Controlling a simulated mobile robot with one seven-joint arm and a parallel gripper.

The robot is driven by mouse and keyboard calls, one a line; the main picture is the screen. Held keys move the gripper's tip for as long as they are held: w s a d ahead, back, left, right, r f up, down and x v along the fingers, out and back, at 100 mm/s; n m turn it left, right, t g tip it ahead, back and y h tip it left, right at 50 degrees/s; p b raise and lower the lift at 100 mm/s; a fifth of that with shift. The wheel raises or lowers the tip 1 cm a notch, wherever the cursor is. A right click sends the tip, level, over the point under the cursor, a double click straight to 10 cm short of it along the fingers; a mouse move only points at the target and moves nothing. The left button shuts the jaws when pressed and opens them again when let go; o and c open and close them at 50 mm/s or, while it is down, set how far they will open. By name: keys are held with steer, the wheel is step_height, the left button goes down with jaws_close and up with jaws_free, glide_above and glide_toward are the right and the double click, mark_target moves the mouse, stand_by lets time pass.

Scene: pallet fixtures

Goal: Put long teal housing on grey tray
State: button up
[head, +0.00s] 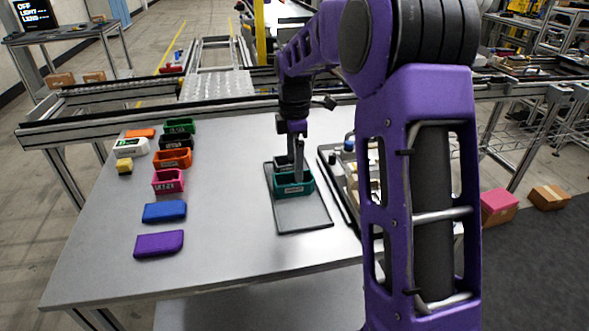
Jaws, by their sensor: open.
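The long teal housing (294,186) sits upright on the grey tray (305,222), a flat dark-grey plate in the middle of the table. Bare tray shows in front of the housing. My gripper (296,168) points down over the housing, with its fingers reaching to it. The jaws are open, with one finger at the housing's opening. From this view I cannot tell whether the fingers touch its walls.
Green (179,125), black (176,142), orange (173,158) and pink (168,181) housings stand at the left, with blue (164,211) and purple (159,244) blocks nearer. A crowded dark tray (349,211) lies right of the grey tray, partly behind my arm. The front middle table is clear.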

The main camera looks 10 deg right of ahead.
step_height(320, 180, up, 8)
steer(key=p, duration=0.1)
steer(key=shift+r, duration=0.1)
